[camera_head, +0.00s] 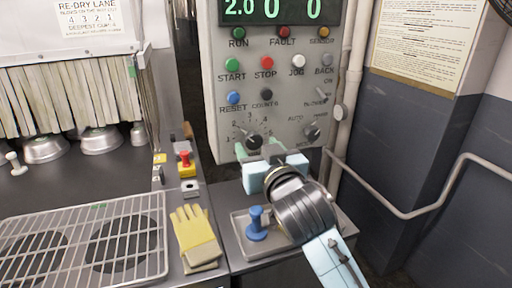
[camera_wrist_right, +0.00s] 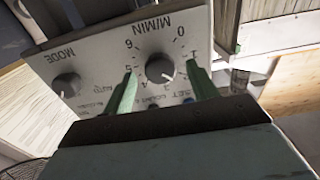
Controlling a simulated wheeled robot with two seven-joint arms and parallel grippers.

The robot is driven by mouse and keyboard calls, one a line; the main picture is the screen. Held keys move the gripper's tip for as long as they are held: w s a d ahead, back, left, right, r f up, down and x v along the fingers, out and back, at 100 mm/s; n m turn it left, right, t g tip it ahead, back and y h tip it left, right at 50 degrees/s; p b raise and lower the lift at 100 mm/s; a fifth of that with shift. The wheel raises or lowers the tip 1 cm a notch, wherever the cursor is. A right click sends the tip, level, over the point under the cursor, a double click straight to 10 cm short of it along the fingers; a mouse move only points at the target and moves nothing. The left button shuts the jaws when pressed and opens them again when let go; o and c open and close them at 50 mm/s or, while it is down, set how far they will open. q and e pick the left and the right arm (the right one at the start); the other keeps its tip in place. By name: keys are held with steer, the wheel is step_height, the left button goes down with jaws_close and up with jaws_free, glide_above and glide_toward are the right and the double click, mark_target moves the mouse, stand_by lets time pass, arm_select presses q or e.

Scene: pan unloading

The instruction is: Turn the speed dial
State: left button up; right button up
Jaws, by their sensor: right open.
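The speed dial (camera_head: 254,141) is a dark knob low on the left of the grey control panel (camera_head: 218,100), with a ring of numbers around it. In the right wrist view the dial (camera_wrist_right: 160,69) appears upside down under the label M/MIN. Its exact setting is hard to read. My left gripper is out of view.
The mode dial (camera_head: 311,132) is right of the speed dial. Coloured buttons and a green-digit display (camera_head: 272,10) are above. A red button (camera_head: 184,160), yellow gloves (camera_head: 194,236), a blue-handled object (camera_head: 256,224) on a tray and a wire rack (camera_head: 150,205) are at left and below.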

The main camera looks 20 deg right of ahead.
steer(key=shift+w, duration=0.95)
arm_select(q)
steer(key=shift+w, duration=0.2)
